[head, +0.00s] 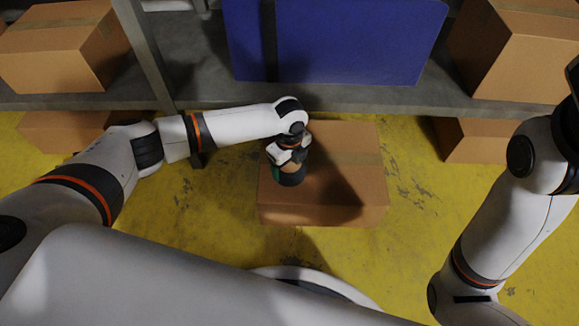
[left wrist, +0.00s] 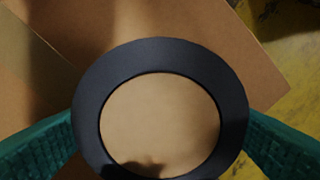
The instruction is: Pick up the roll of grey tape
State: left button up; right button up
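The roll of tape (left wrist: 232,108) looks dark blue-grey. It fills the middle of the left wrist view as a ring, with brown cardboard showing through its hole. In the head view the roll (head: 291,179) is at the left part of the top of a cardboard box (head: 345,195). My left gripper (head: 287,165) points down at it, and its green fingers press against opposite sides of the ring with no gap showing. Whether the roll touches the box top is hard to tell. My right arm is at the right edge, and its gripper is out of the picture.
A grey metal shelf (head: 400,99) runs behind the box, carrying a blue case (head: 345,40) and cardboard boxes at the left (head: 62,50) and right (head: 520,50). More boxes stand beneath it. The yellow floor (head: 415,215) right of the middle box is clear.

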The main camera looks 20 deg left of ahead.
pick_arm(q)
jog(key=shift+c, duration=0.9)
jog(key=shift+r, duration=0.1)
